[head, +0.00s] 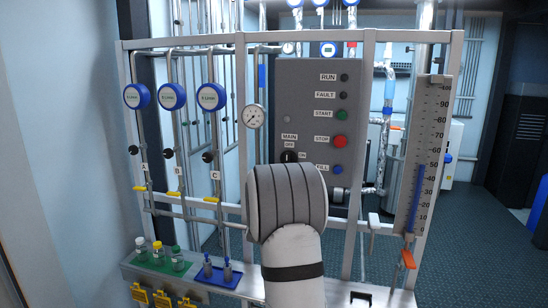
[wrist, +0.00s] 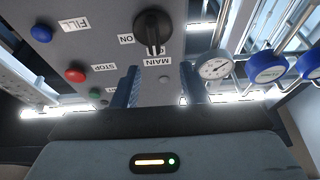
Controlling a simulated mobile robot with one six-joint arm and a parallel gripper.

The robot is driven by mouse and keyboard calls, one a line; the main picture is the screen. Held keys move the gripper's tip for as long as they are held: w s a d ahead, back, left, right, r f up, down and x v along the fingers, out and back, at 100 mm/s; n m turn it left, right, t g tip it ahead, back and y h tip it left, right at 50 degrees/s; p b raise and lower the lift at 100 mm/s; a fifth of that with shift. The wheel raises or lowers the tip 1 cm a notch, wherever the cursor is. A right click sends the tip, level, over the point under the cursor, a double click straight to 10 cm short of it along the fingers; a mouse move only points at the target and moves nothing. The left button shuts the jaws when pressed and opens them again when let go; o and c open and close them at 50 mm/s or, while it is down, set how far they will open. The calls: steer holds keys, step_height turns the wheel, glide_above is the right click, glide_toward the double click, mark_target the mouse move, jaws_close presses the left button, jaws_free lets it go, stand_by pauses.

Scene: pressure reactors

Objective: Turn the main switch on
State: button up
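The main switch is a black rotary knob on the grey control panel (head: 300,90). In the head view the main switch (head: 289,156) shows just above my arm, with OFF above it and ON to its right. In the upside-down wrist view the main switch (wrist: 152,28) is at top centre. Its handle runs toward the MAIN label, the OFF side. My gripper (wrist: 161,76) is open, its two fingers apart and empty, short of the knob and not touching it. In the head view my wrist hides the fingers.
The red STOP button (head: 340,142) and blue FILL button (head: 337,169) sit right of the switch. A pressure gauge (head: 253,116) is close on its left. A metal frame (head: 242,70) surrounds the panel.

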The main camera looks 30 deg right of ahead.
mark_target(287, 157)
steer(key=shift+h, duration=0.5)
steer(key=p+x, duration=0.1)
steer(key=x, duration=0.2)
steer(key=p+x, duration=0.1)
steer(key=x, duration=0.3)
steer(key=shift+s+d+r+p, duration=0.1)
steer(key=shift+d+r+p, duration=0.05)
steer(key=shift+d+p, duration=0.2)
steer(key=shift+w+d, duration=0.2)
steer(key=shift+w, duration=0.05)
steer(key=shift+c, duration=0.5)
jaws_close()
